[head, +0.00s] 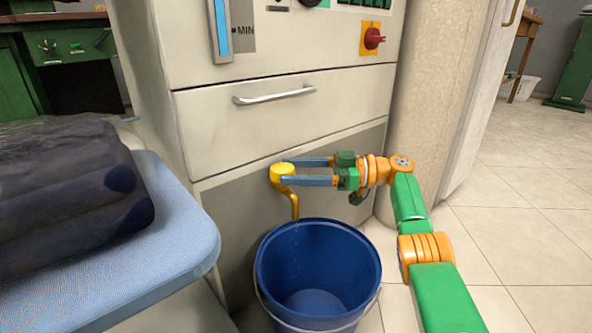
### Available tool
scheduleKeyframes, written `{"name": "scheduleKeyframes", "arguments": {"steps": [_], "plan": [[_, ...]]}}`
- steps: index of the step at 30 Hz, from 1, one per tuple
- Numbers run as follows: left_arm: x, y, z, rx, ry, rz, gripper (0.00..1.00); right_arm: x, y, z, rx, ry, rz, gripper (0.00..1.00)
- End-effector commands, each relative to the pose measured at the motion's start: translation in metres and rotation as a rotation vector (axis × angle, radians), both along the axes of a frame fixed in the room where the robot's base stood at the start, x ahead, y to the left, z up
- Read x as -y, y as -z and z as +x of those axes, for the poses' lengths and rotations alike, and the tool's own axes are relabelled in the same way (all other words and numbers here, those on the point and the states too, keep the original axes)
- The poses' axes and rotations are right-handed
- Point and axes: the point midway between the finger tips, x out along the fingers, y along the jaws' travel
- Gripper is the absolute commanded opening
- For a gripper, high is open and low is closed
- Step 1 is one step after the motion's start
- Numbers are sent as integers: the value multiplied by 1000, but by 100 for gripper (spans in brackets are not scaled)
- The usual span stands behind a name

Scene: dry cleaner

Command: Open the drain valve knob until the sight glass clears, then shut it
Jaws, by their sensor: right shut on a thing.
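The yellow drain valve knob (282,171) sits low on the front of the beige machine, above a yellow bent spout (294,204). My right gripper (284,172) reaches in from the right, its two blue-grey fingers shut on the knob. The sight glass (221,28) is a vertical strip at the top left, filled with blue in its visible part, beside a "MIN" mark. Its upper end is cut off by the picture edge. A blue bucket (364,272) stands on the floor under the spout; its inside looks empty. My left gripper is not in view.
A blue padded board (190,232) with dark folded cloth (70,185) fills the left front. A drawer with a metal handle (274,96) and a red switch (373,39) are above the knob. A beige column (432,90) stands right of the machine. Tiled floor at right is clear.

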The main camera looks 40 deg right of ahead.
Motion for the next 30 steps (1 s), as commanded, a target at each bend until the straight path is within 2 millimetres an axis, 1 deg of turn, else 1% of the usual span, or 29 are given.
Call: {"name": "scheduleKeyframes", "arguments": {"steps": [9, 10, 13, 23, 30], "plan": [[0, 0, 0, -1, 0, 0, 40, -1, 3, 0, -7, -5, -6, 7], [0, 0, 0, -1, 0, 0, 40, -1, 3, 0, -7, -6, -6, 65], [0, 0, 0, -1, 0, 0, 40, -1, 3, 0, -6, -5, -5, 92], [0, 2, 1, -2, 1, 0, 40, -1, 2, 0, -1, 15, -4, 93], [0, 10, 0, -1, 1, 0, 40, -3, 6, -4, -5, 132, -7, 93]]}}
